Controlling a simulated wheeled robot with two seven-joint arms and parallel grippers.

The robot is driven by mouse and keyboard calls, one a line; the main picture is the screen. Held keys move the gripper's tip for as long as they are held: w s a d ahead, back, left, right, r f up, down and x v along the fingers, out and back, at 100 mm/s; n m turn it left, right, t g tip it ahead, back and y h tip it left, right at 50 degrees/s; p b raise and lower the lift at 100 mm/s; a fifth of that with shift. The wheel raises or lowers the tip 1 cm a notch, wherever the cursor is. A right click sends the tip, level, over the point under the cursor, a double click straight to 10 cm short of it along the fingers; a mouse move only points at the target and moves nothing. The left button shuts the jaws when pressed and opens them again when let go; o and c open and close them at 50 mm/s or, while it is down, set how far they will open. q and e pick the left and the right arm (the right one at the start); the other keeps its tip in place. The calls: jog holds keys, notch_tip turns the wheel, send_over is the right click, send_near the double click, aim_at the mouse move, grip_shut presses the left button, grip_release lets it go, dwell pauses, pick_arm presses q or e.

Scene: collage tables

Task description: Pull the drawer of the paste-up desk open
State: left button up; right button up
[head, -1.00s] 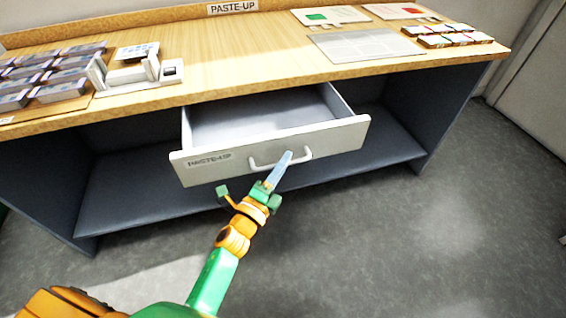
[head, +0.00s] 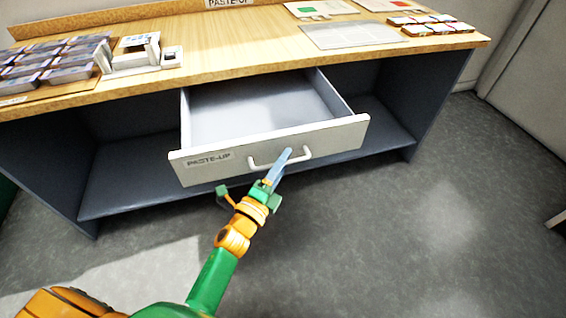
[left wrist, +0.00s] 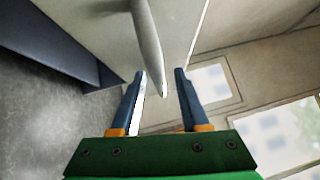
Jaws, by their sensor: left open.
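The paste-up desk (head: 250,62) has a wooden top and dark grey sides. Its drawer (head: 215,168), with a pale front labelled PASTE-UP, stands well out from the desk and looks empty inside. A white bar handle (head: 300,156) is on the drawer front. My left gripper (head: 283,158) is at the handle. In the left wrist view the handle (left wrist: 147,45) runs in between the two blue fingers of my left gripper (left wrist: 160,85), which are apart, with visible gaps beside it. My right gripper is not in view.
On the desktop are a tray of grey blocks (head: 50,65) and a white device (head: 140,55) at left. A grey sheet (head: 350,35), cards (head: 320,8) and small coloured blocks (head: 430,25) lie at right. The floor in front is clear.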

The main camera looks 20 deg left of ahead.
pick_arm(q)
jog(key=v, duration=0.7)
dwell(0.3)
